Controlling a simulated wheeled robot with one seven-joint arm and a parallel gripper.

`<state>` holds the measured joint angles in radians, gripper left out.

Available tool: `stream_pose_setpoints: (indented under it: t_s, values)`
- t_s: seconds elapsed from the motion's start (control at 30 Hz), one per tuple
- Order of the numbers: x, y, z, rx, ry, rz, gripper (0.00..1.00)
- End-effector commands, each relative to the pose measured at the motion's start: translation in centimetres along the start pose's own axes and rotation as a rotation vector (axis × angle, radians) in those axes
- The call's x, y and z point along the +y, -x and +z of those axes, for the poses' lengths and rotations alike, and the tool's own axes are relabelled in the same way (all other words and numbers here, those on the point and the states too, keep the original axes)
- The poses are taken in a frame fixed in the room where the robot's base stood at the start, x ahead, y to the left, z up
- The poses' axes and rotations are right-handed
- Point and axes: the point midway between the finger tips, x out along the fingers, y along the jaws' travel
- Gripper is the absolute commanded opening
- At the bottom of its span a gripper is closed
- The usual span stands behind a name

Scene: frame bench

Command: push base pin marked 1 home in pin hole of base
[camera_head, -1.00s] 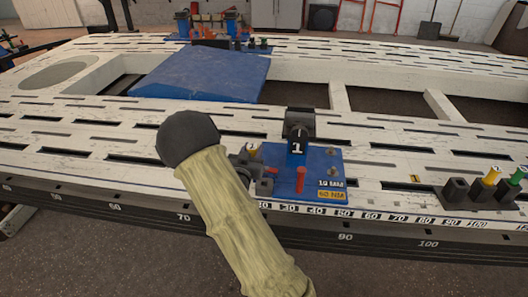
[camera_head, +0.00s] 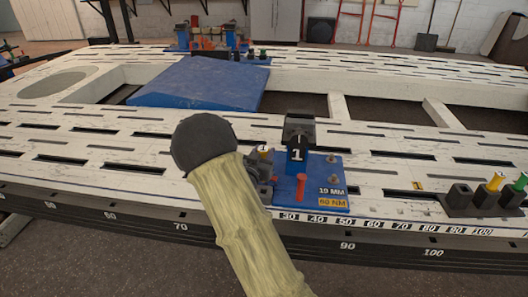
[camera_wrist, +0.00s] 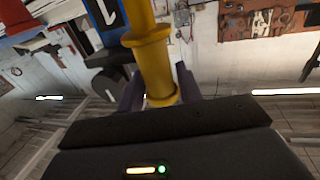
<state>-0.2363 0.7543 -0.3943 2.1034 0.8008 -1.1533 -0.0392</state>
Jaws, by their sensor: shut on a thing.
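The yellow base pin (camera_wrist: 152,60) is held between the two fingers of my gripper (camera_wrist: 158,92) in the wrist view, its collars showing above them. In the head view the top of the yellow pin (camera_head: 262,151) shows at the left edge of the blue base (camera_head: 325,182), beside a post marked 1 (camera_head: 297,153). My gripper (camera_head: 264,172) is low there, partly hidden behind my arm. The pin's lower end and the pin hole are hidden, so I cannot tell how deep the pin sits.
A red pin (camera_head: 301,187) stands on the front of the base. A black holder (camera_head: 470,203) with yellow and green pins is at the right. A blue sloped panel (camera_head: 200,84) lies behind on the slotted white frame (camera_head: 90,135).

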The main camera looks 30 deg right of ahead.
Motion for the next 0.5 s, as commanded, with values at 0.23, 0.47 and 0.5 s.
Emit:
stream_pose_setpoints:
  t_s: [0.23, 0.47, 0.5]
  values:
    - [0.1, -0.1, 2.3, 0.002, -0.002, 0.002, 0.01]
    - [0.1, -0.1, 3.5, 0.003, -0.001, 0.002, 0.01]
    - [0.1, -0.1, 3.5, 0.003, -0.001, 0.002, 0.01]
